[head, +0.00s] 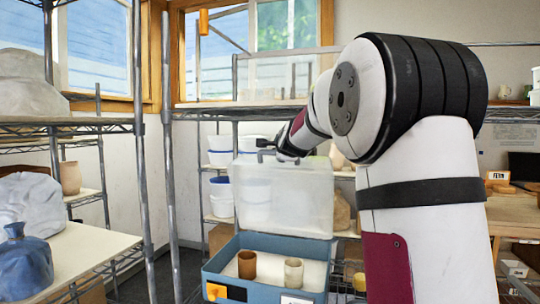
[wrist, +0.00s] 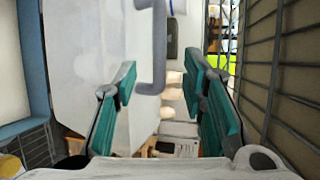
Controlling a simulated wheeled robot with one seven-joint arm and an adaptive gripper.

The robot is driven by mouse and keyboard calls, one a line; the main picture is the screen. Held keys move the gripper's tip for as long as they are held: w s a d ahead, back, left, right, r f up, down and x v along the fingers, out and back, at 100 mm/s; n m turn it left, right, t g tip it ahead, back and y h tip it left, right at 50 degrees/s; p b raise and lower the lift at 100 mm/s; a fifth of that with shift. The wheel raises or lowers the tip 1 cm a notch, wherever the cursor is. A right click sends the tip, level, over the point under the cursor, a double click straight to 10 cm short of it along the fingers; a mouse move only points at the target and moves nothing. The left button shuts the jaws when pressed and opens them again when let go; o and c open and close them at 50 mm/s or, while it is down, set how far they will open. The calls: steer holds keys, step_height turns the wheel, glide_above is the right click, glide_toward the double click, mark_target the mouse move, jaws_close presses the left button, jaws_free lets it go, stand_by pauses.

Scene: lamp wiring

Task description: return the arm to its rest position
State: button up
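My arm rises at the right of the head view and reaches back to my gripper (head: 272,146), which is small and dark above the blue box's raised lid. In the wrist view my gripper (wrist: 160,75) has its two teal-padded fingers well apart, with nothing clamped between the pads. A grey handle (wrist: 157,70) on a pale panel shows beyond the fingertips; I cannot tell whether they touch it.
A blue box (head: 228,285) stands open below, its translucent lid (head: 290,190) upright. A brown cup (head: 247,264) and a beige cup (head: 293,272) stand inside. Wire shelves (head: 100,126) flank it at left and behind. A wooden table (head: 512,212) is at right.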

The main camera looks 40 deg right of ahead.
steer(key=s+a+f+n+g+y, duration=0.2)
steer(key=s+a+f+n+y, duration=0.15)
steer(key=s+a+n, duration=0.65)
steer(key=s+a+f+n+g+y, duration=0.3)
steer(key=s+a, duration=0.4)
steer(key=a, duration=0.7)
steer(key=s+a+f+n+g, duration=0.2)
steer(key=s+a+f+n, duration=0.2)
steer(key=s, duration=0.9)
steer(key=s+a+f+n+g+y+p, duration=0.1)
steer(key=s+a+f+n, duration=0.4)
steer(key=s+f, duration=0.5)
steer(key=s+n+g, duration=0.1)
steer(key=s+n, duration=0.1)
steer(key=s, duration=0.1)
steer(key=shift+s+f+n+g, duration=0.2)
steer(key=shift+n+g, duration=0.1)
steer(key=shift+n, duration=0.1)
